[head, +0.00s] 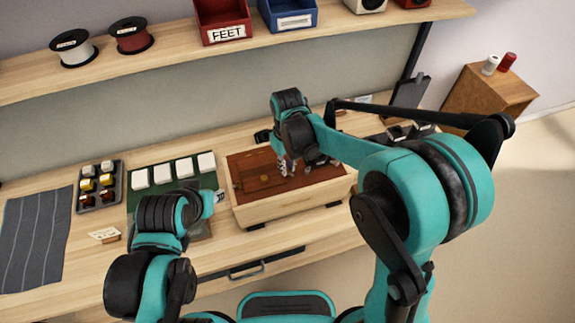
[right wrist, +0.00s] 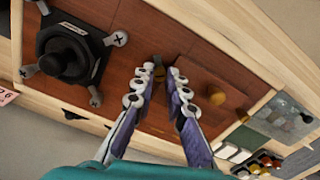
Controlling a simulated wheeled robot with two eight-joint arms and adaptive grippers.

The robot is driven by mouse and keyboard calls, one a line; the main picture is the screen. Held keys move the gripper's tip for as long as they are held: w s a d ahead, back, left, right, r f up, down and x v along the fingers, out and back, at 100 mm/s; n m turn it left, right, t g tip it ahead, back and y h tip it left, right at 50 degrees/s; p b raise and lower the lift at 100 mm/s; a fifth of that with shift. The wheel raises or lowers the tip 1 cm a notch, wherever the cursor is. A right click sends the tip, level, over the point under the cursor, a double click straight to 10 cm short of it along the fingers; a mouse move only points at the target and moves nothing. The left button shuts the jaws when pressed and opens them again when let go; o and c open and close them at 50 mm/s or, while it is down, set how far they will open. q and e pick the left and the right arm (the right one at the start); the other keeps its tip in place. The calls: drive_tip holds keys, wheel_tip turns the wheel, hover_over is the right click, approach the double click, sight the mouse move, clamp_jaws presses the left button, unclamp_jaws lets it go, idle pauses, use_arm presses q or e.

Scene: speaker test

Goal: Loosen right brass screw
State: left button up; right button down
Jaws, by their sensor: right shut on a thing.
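A wooden speaker box with a red-brown front panel (head: 250,165) lies face up on the bench. In the right wrist view, the right brass screw (right wrist: 159,72) shows between the fingertips of my right gripper (right wrist: 159,84), which is shut on it. In the head view, my right gripper (head: 290,168) comes down over the panel and hides this screw. A second brass screw (right wrist: 218,98) stands on the panel beside the right finger; it also shows in the head view (head: 264,178). My left arm is at the lower left in the head view; its fingers do not show.
A black speaker driver (right wrist: 65,53) with screws at its corners sits on the panel. Left of the box are a green mat (head: 178,168) with white blocks, a parts tray (head: 98,200) and a grey cloth (head: 38,238). A shelf (head: 120,65) with spools and bins runs above.

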drive_tip(key=n, duration=0.5)
drive_tip(key=shift+n, duration=2.5)
drive_tip(key=c, duration=1.5)
unclamp_jaws()
drive_tip(key=shift+c, duration=0.2)
wheel_tip(320, 180, up, 12)
